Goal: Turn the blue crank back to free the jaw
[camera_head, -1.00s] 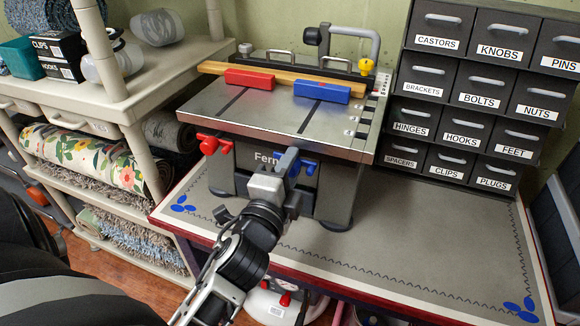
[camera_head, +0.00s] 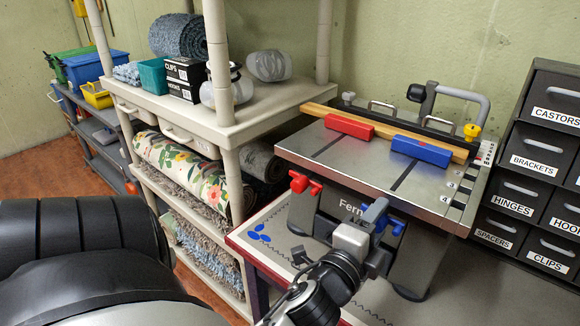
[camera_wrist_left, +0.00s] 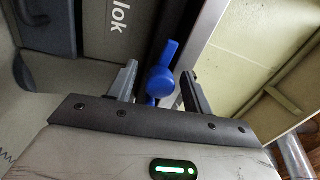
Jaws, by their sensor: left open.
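The blue crank (camera_head: 396,226) sticks out from the front of the metal-topped bench tool (camera_head: 330,204), below its top edge. My left gripper (camera_head: 384,234) is at the crank, its jaws open. In the left wrist view the blue crank (camera_wrist_left: 162,72) stands between the two separated fingers of the gripper (camera_wrist_left: 158,88), with gaps visible on both sides. On the tool's top, a blue block (camera_head: 420,150) and a red block (camera_head: 349,126) lie against a wooden strip (camera_head: 390,128). Which part is the jaw is unclear. My right gripper is out of view.
A red crank (camera_head: 304,183) is on the tool's front, left of the blue one. Labelled drawers (camera_head: 535,150) stand close on the right. A beige shelf (camera_head: 222,128) with rolled rugs and boxes stands on the left.

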